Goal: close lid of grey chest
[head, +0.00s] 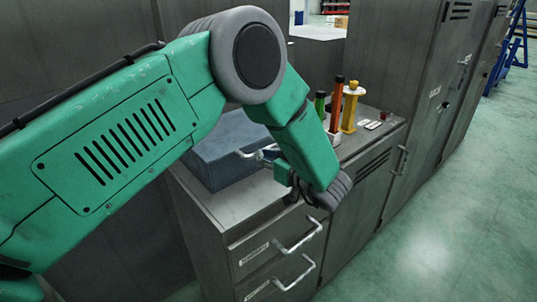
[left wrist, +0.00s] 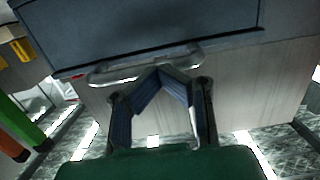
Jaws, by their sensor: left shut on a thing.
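The grey chest (head: 208,158), blue-grey and box-shaped, sits on the cabinet top, partly hidden behind my left arm. Its metal handle (head: 246,154) sticks out toward my left gripper (head: 270,155). In the left wrist view the chest (left wrist: 150,32) fills the top, with the handle (left wrist: 108,76) along its edge. My left gripper (left wrist: 160,72) is shut on this handle, its bent fingers meeting at the bar. I cannot tell whether the lid is fully down. My right gripper is not in view.
The cabinet top (head: 212,203) has bare room in front of the chest. Orange (head: 337,106), green (head: 320,104) and yellow (head: 350,108) upright items stand to the right. Drawer handles (head: 298,238) stick out below. Tall grey lockers (head: 400,60) stand at right; the floor (head: 440,220) is clear.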

